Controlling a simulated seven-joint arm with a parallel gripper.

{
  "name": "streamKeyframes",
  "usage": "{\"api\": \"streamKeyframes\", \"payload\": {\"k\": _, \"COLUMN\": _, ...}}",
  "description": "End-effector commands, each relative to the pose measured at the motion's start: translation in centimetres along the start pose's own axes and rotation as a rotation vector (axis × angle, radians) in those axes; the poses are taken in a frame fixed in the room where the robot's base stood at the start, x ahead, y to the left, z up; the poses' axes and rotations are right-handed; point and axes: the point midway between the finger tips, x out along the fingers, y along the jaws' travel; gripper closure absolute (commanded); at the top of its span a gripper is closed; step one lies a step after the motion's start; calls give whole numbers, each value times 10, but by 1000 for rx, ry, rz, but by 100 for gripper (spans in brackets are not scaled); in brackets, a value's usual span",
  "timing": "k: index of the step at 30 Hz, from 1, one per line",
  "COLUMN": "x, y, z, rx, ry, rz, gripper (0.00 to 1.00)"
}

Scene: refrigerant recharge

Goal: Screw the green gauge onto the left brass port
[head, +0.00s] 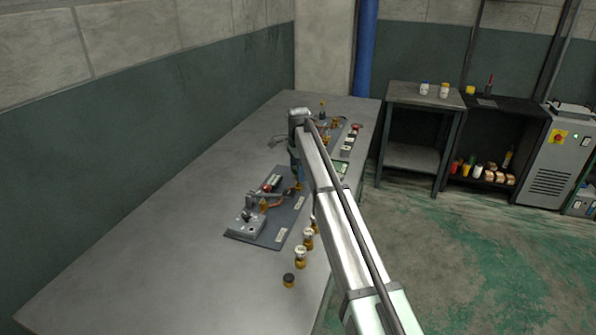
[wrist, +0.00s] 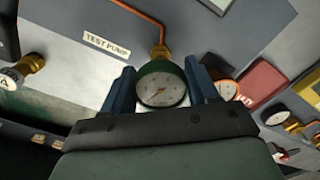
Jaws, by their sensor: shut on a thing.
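The green gauge (wrist: 160,84) has a round white dial facing my wrist camera. My gripper (wrist: 160,92) is shut on it, with one blue finger on each side. Just beyond the gauge, a brass fitting (wrist: 160,51) sits at the end of a copper pipe. The gauge overlaps its lower edge in the picture, so I cannot tell whether they touch or are threaded. In the head view, my arm reaches over the dark board (head: 257,241) on the bench, and the gauge cannot be made out. I cannot tell which brass port is the left one.
A "TEST PUMP" label (wrist: 107,46) is on the panel left of the gauge. A brass-collared white gauge (wrist: 20,73) is at far left; a red block (wrist: 264,80) is at right. Loose gauges (head: 300,258) line the bench's near edge. The bench's left side (head: 130,260) is clear.

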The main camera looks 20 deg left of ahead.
Motion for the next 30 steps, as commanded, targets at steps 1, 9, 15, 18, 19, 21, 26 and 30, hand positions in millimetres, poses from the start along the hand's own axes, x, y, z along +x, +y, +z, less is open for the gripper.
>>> {"api": "streamKeyframes", "payload": {"k": 1, "x": 0, "y": 0, "z": 0, "rx": 0, "ry": 0, "rz": 0, "gripper": 70}}
{"api": "streamKeyframes", "payload": {"k": 9, "x": 5, "y": 0, "z": 0, "rx": 0, "ry": 0, "rz": 0, "gripper": 70}}
{"api": "streamKeyframes", "payload": {"k": 15, "x": 8, "y": 0, "z": 0, "rx": 0, "ry": 0, "rz": 0, "gripper": 70}}
{"api": "streamKeyframes", "payload": {"k": 18, "x": 10, "y": 0, "z": 0, "rx": 0, "ry": 0, "rz": 0, "gripper": 70}}
{"api": "streamKeyframes", "payload": {"k": 19, "x": 10, "y": 0, "z": 0, "rx": 0, "ry": 0, "rz": 0, "gripper": 70}}
{"api": "streamKeyframes", "payload": {"k": 21, "x": 12, "y": 0, "z": 0, "rx": 0, "ry": 0, "rz": 0, "gripper": 70}}
{"api": "streamKeyframes", "payload": {"k": 26, "x": 14, "y": 0, "z": 0, "rx": 0, "ry": 0, "rz": 0, "gripper": 70}}
{"api": "streamKeyframes", "payload": {"k": 30, "x": 17, "y": 0, "z": 0, "rx": 0, "ry": 0, "rz": 0, "gripper": 70}}
